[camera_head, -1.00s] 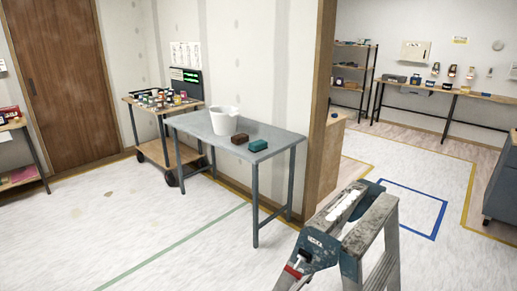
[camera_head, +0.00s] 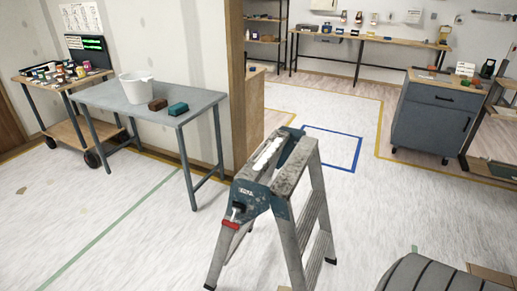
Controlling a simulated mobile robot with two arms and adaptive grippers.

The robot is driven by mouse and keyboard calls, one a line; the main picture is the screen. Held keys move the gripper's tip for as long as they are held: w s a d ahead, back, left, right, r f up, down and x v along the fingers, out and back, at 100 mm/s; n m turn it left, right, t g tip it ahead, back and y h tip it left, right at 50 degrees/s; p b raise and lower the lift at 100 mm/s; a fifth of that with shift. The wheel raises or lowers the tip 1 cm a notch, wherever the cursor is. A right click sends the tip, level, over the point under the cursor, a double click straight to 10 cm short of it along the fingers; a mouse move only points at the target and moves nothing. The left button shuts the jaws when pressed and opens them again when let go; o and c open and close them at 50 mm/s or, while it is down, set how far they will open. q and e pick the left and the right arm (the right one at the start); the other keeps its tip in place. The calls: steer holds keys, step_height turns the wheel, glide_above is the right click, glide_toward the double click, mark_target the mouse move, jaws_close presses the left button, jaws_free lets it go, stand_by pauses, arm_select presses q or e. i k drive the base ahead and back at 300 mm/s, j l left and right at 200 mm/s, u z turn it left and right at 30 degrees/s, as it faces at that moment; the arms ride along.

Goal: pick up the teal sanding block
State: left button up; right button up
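The teal sanding block (camera_head: 178,109) lies on the grey metal table (camera_head: 200,101), near its front right part. A dark brown block (camera_head: 157,104) lies just to its left, and a white bucket (camera_head: 137,88) stands further left on the same table. Nothing covers the teal block. Neither of my grippers shows in the head view.
A stepladder (camera_head: 275,190) stands on the floor in front, right of the table. A cart (camera_head: 68,133) with small jars stands left. A grey cabinet (camera_head: 437,115) stands right. Floor left of the ladder is clear.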

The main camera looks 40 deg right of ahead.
mark_target(177, 109)
steer(key=i+j+u, duration=0.1)
steer(key=i+u, duration=0.2)
steer(key=i, duration=0.6)
steer(key=i+j, duration=0.1)
steer(key=i, duration=0.5)
steer(key=i+j, duration=0.1)
steer(key=i, duration=0.5)
steer(key=i+j, duration=0.1)
steer(key=i, duration=0.55)
steer(key=l+z, duration=0.05)
